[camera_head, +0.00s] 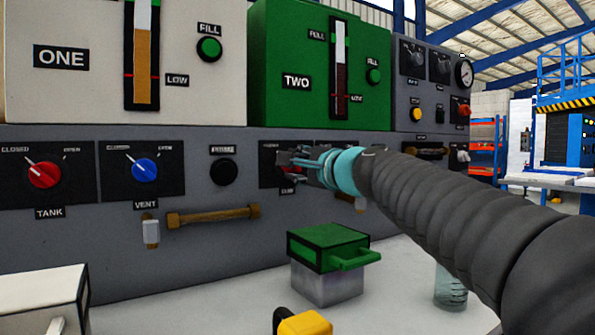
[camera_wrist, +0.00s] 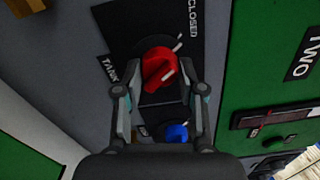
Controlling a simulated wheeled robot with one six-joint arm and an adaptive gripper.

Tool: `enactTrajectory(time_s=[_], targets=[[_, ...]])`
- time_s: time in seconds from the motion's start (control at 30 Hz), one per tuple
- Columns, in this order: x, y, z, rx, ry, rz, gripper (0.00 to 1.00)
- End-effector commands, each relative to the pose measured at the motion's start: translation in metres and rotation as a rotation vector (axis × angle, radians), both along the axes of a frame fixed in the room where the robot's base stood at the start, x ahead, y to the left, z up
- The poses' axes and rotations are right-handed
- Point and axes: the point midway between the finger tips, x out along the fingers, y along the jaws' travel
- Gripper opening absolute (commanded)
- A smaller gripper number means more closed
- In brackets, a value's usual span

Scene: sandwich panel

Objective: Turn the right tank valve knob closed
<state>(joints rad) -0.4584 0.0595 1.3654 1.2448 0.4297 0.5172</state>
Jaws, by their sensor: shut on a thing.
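The right tank valve knob is red and sits on a black plate (camera_wrist: 120,28) under the green tank two panel. In the wrist view the red knob (camera_wrist: 158,62) is between my two fingers, with the word CLOSED (camera_wrist: 193,18) above right and TANK (camera_wrist: 107,68) to the left. A white mark shows beside the knob on the CLOSED side; I cannot tell its exact setting. My gripper (camera_wrist: 160,76) is shut on the knob. In the head view my gripper (camera_head: 287,161) is at the plate and hides most of the knob.
A blue knob (camera_wrist: 176,132) is close beyond the red one. Another red tank knob (camera_head: 43,175) and blue vent knob (camera_head: 145,170) are at left. A brass handle (camera_head: 212,215) sticks out. A green-lidded box (camera_head: 327,247) and glass beaker (camera_head: 450,289) stand below my arm.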

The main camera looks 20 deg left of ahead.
Motion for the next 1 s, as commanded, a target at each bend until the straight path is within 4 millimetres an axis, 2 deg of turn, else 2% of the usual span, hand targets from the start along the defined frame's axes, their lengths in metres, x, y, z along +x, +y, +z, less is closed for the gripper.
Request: enactTrajectory(time_s=[0.4,0.9,0.93,1.0], targets=[[-0.0003,0.0005,0.0007,-0.105,-0.123,0.001,0.05],[-0.0003,0.0004,0.0007,-0.115,-0.135,0.001,0.05],[-0.0003,0.0004,0.0007,-0.115,-0.135,0.001,0.44],[-0.0002,0.0003,0.0007,-0.115,-0.135,0.001,0.62]])
